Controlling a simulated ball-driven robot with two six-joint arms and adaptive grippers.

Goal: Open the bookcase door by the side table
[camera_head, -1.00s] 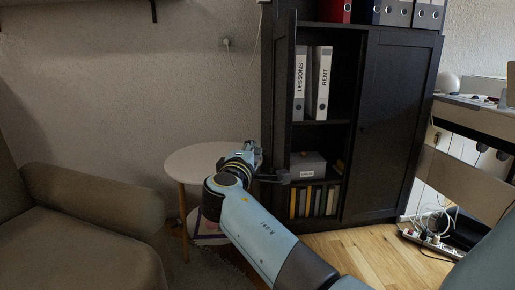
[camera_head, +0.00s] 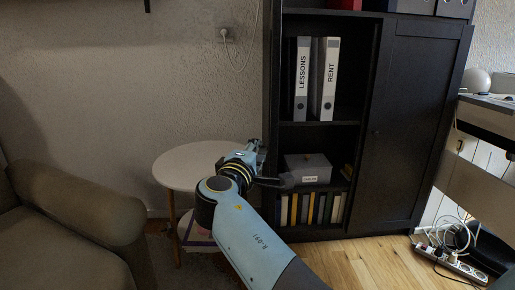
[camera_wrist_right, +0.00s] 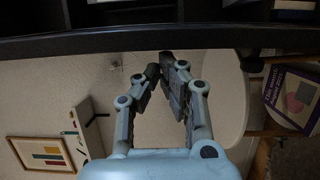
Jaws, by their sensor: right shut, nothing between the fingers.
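The bookcase (camera_head: 400,130) is black, and its left door (camera_head: 271,90) stands swung out, seen nearly edge-on beside the side table. The left shelves are exposed. The white round side table (camera_head: 180,165) stands left of the door. My right gripper (camera_head: 286,181) is shut and empty, its tips at the front of the lower shelves near the door. In the right wrist view the gripper (camera_wrist_right: 163,66) points at a long dark edge (camera_wrist_right: 60,47), which looks like the door; I cannot tell whether they touch. My left gripper is not in view.
White binders (camera_head: 325,80) and a grey box (camera_head: 308,168) fill the open shelves. The bookcase's right door (camera_head: 405,120) is closed. A brown armchair (camera_head: 75,205) stands at left. A power strip (camera_head: 450,262) with cables lies at right. Wooden floor (camera_head: 370,265) is clear in front.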

